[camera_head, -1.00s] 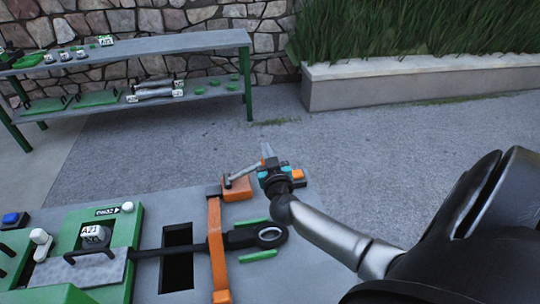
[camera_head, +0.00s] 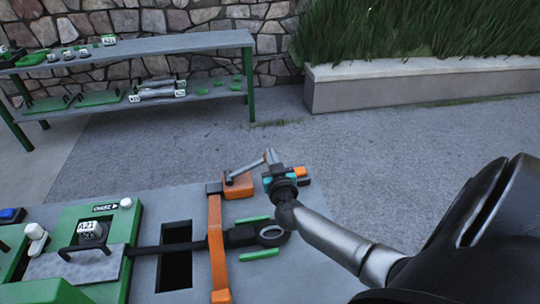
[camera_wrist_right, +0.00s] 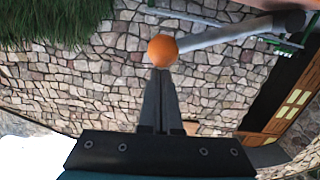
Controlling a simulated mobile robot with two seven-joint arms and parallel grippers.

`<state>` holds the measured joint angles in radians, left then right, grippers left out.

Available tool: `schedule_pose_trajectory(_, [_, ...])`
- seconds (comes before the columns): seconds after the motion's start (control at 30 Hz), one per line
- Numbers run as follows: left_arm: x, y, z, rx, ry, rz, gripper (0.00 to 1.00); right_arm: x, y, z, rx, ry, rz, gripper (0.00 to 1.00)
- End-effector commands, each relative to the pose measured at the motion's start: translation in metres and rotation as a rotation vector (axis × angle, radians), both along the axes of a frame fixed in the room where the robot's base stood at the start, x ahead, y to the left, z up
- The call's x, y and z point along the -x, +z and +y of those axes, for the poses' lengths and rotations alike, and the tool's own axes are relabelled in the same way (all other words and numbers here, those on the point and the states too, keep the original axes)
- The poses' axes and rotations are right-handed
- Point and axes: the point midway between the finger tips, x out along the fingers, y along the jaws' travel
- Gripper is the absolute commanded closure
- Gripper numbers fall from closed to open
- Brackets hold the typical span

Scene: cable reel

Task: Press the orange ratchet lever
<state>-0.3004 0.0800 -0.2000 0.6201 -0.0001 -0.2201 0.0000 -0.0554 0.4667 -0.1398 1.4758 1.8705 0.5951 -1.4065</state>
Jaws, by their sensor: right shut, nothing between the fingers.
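The ratchet lever shows in the head view as a grey rod (camera_head: 246,167) rising to the right from an orange block (camera_head: 238,187) on the bench. Its orange ball tip (camera_wrist_right: 162,50) is clear in the right wrist view, with the rod running off to the right. My right gripper (camera_head: 271,156) is shut and empty, at the rod's upper end. In the wrist view the closed fingertips (camera_wrist_right: 160,72) line up with the ball's lower edge; I cannot tell whether they touch it. My left gripper is not in view.
An orange strap (camera_head: 217,245) crosses the grey bench beside a dark slot (camera_head: 175,268) and a black ring-ended bar (camera_head: 272,234). A green fixture (camera_head: 120,225) stands at left. A shelf table (camera_head: 150,62) and a planter (camera_head: 400,84) stand behind.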

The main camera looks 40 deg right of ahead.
Motion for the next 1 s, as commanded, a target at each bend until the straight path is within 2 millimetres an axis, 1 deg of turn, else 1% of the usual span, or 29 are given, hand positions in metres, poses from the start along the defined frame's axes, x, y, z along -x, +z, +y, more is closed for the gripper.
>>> schedule_pose_trajectory(0.2, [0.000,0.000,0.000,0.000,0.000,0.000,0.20,0.006,-0.019,-0.010,-0.072,-0.003,-0.034,1.00])
schedule_pose_trajectory(0.43, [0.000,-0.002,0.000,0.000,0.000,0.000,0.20,0.011,-0.045,-0.019,-0.073,-0.003,-0.032,1.00])
schedule_pose_trajectory(0.53, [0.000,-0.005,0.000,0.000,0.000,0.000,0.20,0.013,-0.053,-0.021,-0.073,-0.002,-0.033,1.00])
schedule_pose_trajectory(0.7, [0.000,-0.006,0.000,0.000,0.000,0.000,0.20,0.013,-0.059,-0.023,-0.073,-0.001,-0.033,1.00])
schedule_pose_trajectory(1.0, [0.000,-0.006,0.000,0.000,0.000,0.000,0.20,0.014,-0.060,-0.022,-0.075,0.000,-0.030,1.00])
